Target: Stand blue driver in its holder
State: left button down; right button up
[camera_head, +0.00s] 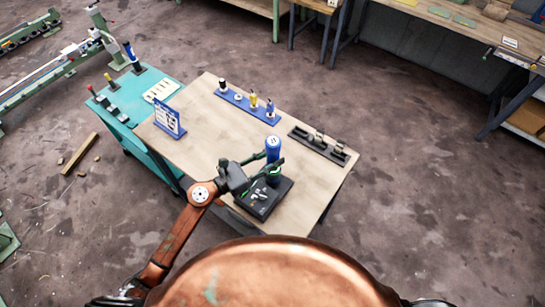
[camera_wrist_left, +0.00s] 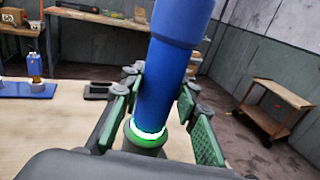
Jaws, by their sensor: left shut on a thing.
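The blue driver (camera_head: 272,148) is an upright blue cylinder with a wider upper part. My left gripper (camera_head: 262,172) is shut on it, above the near part of the wooden table. In the left wrist view the driver (camera_wrist_left: 165,85) stands between the green-padded fingers of the gripper (camera_wrist_left: 160,115). A glowing white and green ring circles its lower end. My right gripper is not in view.
A blue rack (camera_head: 233,98) with several upright pieces stands at the table's back. A black rack (camera_head: 300,134) lies at the right, a blue-white sign (camera_head: 169,122) at the left. A teal cart (camera_head: 158,78) adjoins the table. The table's middle (camera_head: 225,130) is clear.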

pick_arm(q)
jog(key=shift+f, duration=0.1)
dwell(0.5)
jog(key=c, duration=1.4)
grip_release()
jog(key=shift+f, duration=0.1)
jog(key=shift+f, duration=0.1)
jog(key=v, duration=1.2)
